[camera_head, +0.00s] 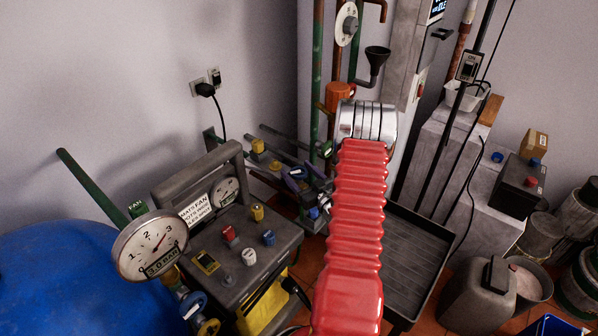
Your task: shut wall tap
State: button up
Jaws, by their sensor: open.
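The frame does not show clearly which fitting is the wall tap. Green pipes run up the wall at the centre, with an orange fitting (338,96) and a round white dial (347,25) on them. Lower left of these, a yellow-topped fitting (257,147) sits on pipework by the wall, near several dark and purple fittings (294,184). My red ribbed arm rises through the middle to a silver joint, right of these fittings and covering part of the pipework. My gripper is not visible past the joint.
A grey control box (250,278) with coloured knobs and a pressure gauge (152,246) stand at left, beside a blue tank (55,285). A black tray (418,245) lies right of my arm. Grey cabinets, a jerrycan (478,296) and tins crowd the right.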

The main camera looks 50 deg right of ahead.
jog(key=shift+w, duration=0.2)
jog(key=shift+c, duration=0.6)
jog(key=shift+d, duration=0.1)
jog(key=c, duration=0.9)
